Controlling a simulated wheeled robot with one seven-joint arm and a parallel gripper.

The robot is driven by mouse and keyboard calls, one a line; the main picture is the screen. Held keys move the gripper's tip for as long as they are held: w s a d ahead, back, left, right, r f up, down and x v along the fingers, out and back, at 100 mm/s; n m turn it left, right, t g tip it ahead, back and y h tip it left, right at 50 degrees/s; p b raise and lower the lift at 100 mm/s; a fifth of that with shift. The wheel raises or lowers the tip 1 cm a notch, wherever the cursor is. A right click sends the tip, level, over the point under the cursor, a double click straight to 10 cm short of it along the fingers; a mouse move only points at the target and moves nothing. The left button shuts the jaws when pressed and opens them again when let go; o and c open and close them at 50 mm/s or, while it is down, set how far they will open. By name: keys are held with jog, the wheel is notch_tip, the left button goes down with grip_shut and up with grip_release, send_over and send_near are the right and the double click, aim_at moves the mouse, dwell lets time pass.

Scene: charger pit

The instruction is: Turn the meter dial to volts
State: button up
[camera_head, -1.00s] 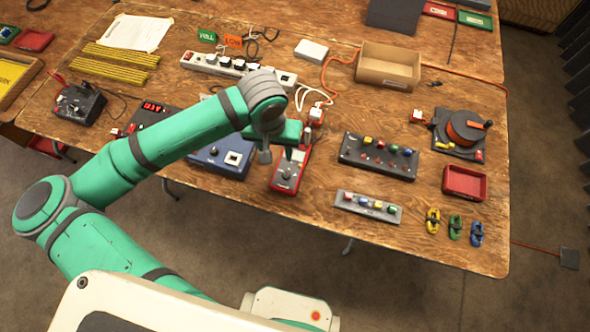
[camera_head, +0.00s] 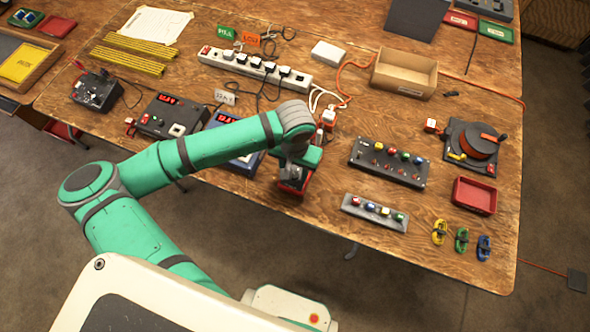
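The red meter (camera_head: 299,189) lies on the wooden table near its front edge, in the middle of the head view. My gripper (camera_head: 293,178) is directly over it, pointing down. The gripper and wrist hide most of the meter, and only red edges of its lower end show. The dial is hidden, so its setting cannot be read. I cannot tell whether the fingers touch the dial or whether they are open or shut.
A blue device (camera_head: 240,163) stands close to the left of the meter. A dark panel with coloured knobs (camera_head: 389,162) is to the right, and a grey strip with coloured buttons (camera_head: 374,213) is at front right. A power strip (camera_head: 255,70) lies behind.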

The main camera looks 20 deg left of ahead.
jog(key=shift+f, duration=0.15)
grip_shut()
jog(key=shift+m, duration=0.3)
jog(key=m, duration=0.5)
jog(key=shift+m, duration=0.3)
jog(key=m, duration=0.3)
jog(key=shift+w, duration=0.1)
jog(key=shift+m, duration=1.2)
